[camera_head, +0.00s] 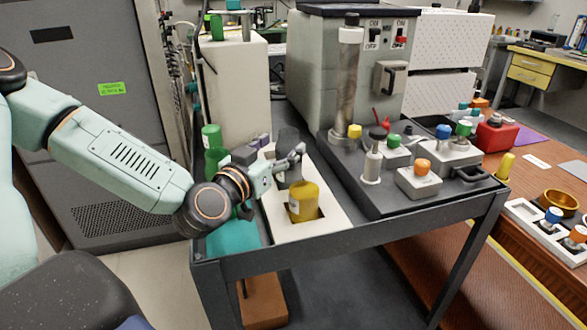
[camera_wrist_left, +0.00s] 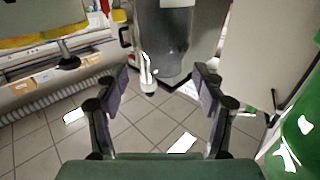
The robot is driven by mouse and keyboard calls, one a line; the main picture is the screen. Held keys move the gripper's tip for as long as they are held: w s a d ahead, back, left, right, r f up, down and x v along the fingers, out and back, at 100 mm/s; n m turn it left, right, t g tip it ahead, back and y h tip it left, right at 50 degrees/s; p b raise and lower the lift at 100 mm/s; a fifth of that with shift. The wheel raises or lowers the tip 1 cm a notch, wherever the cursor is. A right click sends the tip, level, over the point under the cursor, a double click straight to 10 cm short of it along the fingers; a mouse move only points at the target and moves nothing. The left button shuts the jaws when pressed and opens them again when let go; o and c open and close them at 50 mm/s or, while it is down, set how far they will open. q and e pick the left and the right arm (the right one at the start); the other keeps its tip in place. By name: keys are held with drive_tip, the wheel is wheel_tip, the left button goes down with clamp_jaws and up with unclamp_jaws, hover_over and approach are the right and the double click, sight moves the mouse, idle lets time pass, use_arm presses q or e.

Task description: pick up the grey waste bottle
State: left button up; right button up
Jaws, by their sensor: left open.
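The grey bottle (camera_head: 287,139) stands on the cart behind the yellow bottle (camera_head: 304,202), partly hidden by my left gripper. My left gripper (camera_head: 291,160) reaches in from the left in front of it, just above the yellow bottle. In the left wrist view the gripper (camera_wrist_left: 162,92) is open, with nothing between its purple pads. A grey body (camera_wrist_left: 168,40), probably the grey bottle, shows beyond the fingertips there. I cannot tell the exact gap. My right gripper is not in view.
A white tray (camera_head: 331,221) holds the yellow bottle. Green bottles (camera_head: 213,148) stand to the left, close to my arm. A grey machine (camera_head: 335,75) stands behind.

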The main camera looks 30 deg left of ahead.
sight(284, 142)
use_arm(q)
drive_tip(key=shift+d+r, duration=0.15)
drive_tip(key=shift+r, duration=0.05)
drive_tip(key=shift+s+r, duration=0.2)
drive_tip(key=shift+s, duration=0.1)
drive_tip(key=shift+a+b, duration=0.35)
drive_tip(key=w+b, duration=0.1)
drive_tip(key=w, duration=0.1)
drive_tip(key=w+f+b, duration=0.1)
drive_tip(key=shift+w+a, duration=0.15)
drive_tip(key=shift+w, duration=0.2)
drive_tip(key=shift+w+r, duration=0.1)
drive_tip(key=shift+w, duration=0.25)
drive_tip(key=shift+w+a+r+b, duration=0.2)
drive_tip(key=shift+w+b, duration=0.1)
drive_tip(key=shift+b, duration=0.15)
drive_tip(key=shift+w, duration=0.15)
drive_tip(key=shift+w+f, duration=0.15)
drive_tip(key=shift+w, duration=0.1)
drive_tip(key=shift+s, duration=0.2)
drive_tip(key=c, duration=0.3)
drive_tip(key=shift+w, duration=0.15)
drive_tip(key=c, duration=0.5)
clamp_jaws()
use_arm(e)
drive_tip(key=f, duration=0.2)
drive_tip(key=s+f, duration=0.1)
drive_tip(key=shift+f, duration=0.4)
